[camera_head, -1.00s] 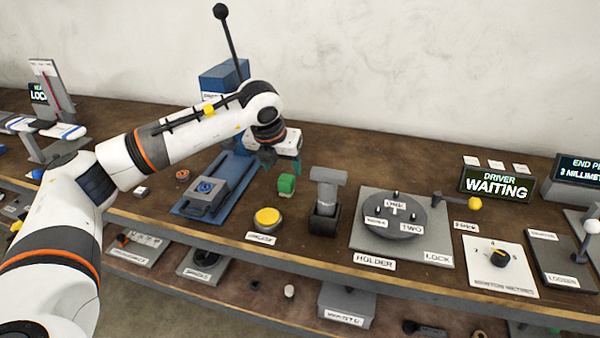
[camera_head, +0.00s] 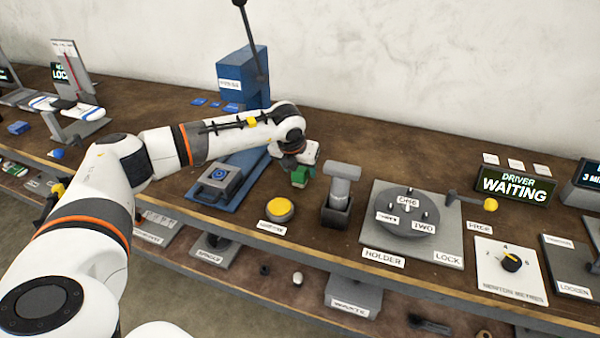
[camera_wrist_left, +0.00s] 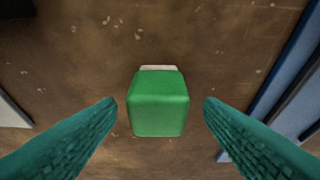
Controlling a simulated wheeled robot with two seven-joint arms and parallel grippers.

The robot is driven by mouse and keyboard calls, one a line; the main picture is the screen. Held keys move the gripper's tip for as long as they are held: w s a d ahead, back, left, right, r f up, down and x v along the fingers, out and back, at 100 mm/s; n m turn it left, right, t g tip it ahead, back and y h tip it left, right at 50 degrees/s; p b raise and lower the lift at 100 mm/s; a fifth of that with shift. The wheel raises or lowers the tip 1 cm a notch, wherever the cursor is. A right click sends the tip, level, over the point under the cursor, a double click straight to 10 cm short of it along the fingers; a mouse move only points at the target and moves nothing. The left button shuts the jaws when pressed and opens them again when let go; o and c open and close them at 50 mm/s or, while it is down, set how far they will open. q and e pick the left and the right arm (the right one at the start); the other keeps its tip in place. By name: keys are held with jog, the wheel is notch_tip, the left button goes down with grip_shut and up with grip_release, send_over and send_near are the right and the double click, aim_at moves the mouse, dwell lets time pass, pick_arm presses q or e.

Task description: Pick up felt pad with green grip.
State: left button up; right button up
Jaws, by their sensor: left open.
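The felt pad's green grip (camera_head: 300,177) stands on the brown bench, just right of the blue plate. In the left wrist view the green grip (camera_wrist_left: 159,103) sits between my two teal fingers, with a gap on each side. A thin strip of the pale pad (camera_wrist_left: 159,68) shows at its far edge; the rest is hidden under the grip. My left gripper (camera_wrist_left: 160,108) is open and points down over the grip. In the head view my left gripper (camera_head: 300,165) is at the grip, its fingers partly hidden by the wrist. My right gripper is not in view.
A blue plate with a grey fixture (camera_head: 215,185) lies to the left. A yellow button (camera_head: 280,209) is in front. A grey hammer-like block in a dark stand (camera_head: 340,190) is close on the right. The round holder (camera_head: 400,215) lies beyond it.

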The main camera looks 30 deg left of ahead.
aim_at(300, 168)
pick_arm(q)
jog(key=shift+x, duration=0.95)
jog(key=shift+r, duration=0.1)
jog(key=shift+c, duration=0.5)
jog(key=c, duration=1)
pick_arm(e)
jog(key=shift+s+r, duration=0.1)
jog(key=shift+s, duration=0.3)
pick_arm(q)
notch_tip(300, 168, up, 10)
jog(key=shift+d+r+b, duration=0.1)
jog(key=shift+b, duration=0.55)
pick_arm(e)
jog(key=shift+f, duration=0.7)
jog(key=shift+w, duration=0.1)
